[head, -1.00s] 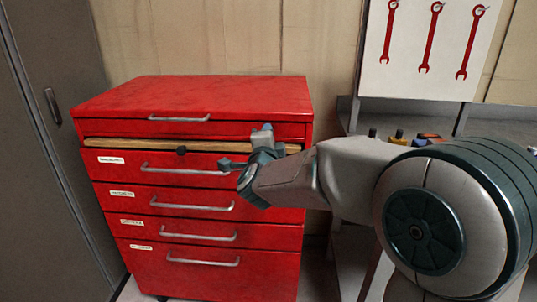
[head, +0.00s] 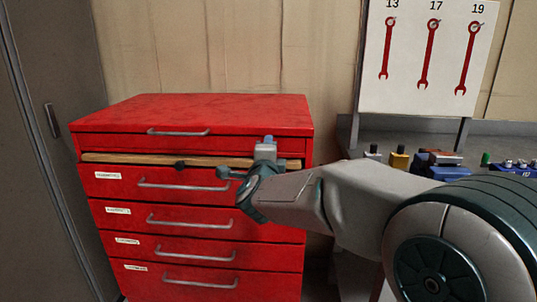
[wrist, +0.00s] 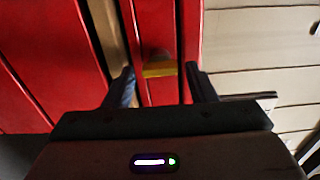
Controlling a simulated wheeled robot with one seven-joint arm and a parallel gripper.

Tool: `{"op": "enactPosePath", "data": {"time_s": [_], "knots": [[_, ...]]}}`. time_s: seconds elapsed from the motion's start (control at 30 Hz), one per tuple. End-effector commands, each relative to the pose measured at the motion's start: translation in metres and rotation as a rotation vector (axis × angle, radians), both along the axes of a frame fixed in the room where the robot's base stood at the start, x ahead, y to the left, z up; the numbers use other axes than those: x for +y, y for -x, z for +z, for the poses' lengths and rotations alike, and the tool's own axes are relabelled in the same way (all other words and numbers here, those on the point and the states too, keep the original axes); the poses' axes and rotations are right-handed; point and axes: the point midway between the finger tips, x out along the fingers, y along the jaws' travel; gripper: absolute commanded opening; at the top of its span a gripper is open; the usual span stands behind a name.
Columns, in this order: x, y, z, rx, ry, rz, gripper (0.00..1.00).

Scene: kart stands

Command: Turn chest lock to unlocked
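The red tool chest (head: 120,146) stands at the left in the head view, with several drawers and metal pull handles. My gripper (head: 247,158) is in front of its upper right part, near the wooden strip (head: 130,158). In the wrist view my gripper (wrist: 161,87) is open, its two dark fingers spread apart. Between and beyond them a yellow bar (wrist: 159,69), apparently the lock's lever, lies crosswise on the red front. A dim greyish part shows beside it. Neither finger clearly touches the bar. In the head view my gripper hides the lock.
A small dark catch (head: 180,165) sits on the wooden strip. A grey bench (head: 400,150) with small coloured items stands at the right, below a white wrench board (head: 410,75). A grey cabinet (head: 45,200) stands at the far left.

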Motion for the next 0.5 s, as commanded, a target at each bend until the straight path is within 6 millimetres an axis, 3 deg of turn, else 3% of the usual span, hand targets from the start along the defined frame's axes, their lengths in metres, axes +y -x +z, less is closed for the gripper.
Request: {"op": "enactPosePath", "data": {"time_s": [0.33, 0.5], "knots": [[0.000, 0.002, 0.000, -0.001, 0.002, 0.001, 0.56], [0.002, 0.019, 0.001, -0.001, 0.002, 0.002, 0.56]]}}
